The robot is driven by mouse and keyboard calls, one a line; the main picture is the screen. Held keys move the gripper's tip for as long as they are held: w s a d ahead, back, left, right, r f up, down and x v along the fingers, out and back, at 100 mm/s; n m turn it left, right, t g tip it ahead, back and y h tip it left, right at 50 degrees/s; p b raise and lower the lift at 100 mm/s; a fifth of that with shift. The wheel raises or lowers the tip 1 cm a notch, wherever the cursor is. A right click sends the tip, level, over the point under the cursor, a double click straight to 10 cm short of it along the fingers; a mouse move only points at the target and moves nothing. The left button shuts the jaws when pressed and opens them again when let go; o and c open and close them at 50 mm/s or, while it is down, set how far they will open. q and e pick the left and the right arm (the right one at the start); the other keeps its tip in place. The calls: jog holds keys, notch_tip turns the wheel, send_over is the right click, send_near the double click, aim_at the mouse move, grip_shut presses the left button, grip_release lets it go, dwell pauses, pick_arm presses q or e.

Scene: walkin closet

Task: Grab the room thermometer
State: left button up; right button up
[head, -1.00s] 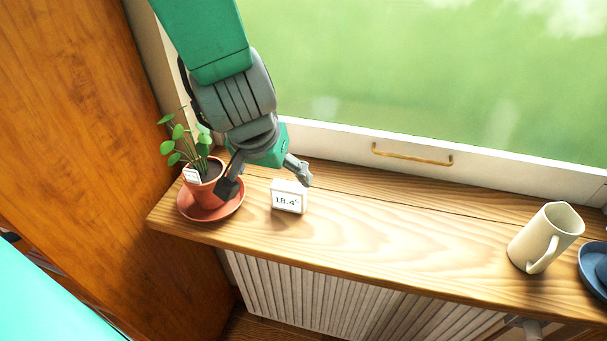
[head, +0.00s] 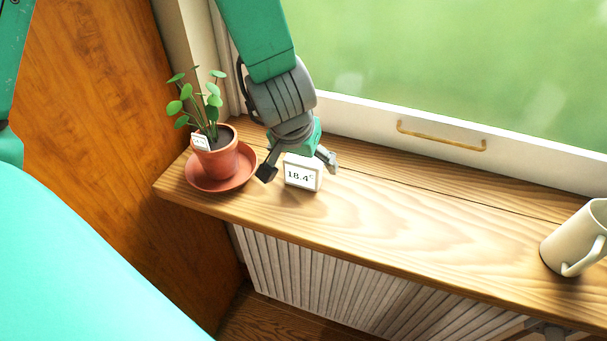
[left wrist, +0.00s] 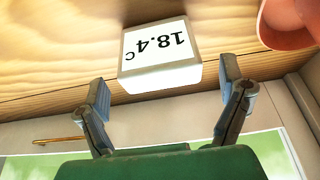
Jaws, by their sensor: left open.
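The room thermometer (head: 303,174) is a small white block reading 18.4 °C. It stands upright on the wooden windowsill, right of the potted plant. My left gripper (head: 298,171) is open, with one finger on each side of the thermometer as the head view shows it. In the left wrist view the thermometer (left wrist: 158,55) appears upside down, ahead of and between the open fingertips of the left gripper (left wrist: 164,90). There is visible space on both sides, and neither finger appears to touch it. My right gripper is not in view.
The potted plant (head: 216,158) on its terracotta saucer (head: 233,183) stands close to the left finger. A cream mug (head: 575,240) stands far right on the sill (head: 420,225). The window frame with a brass handle (head: 440,138) is behind. The sill between thermometer and mug is clear.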

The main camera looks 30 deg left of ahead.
aim_at(305, 166)
pick_arm(q)
jog(key=x, duration=0.3)
jog(key=shift+d+b, duration=0.1)
jog(key=shift+b, duration=0.2)
jog(key=shift+w+f, duration=0.15)
jog(key=shift+a, duration=0.2)
jog(key=shift+c, duration=1.3)
jog(key=c, duration=1)
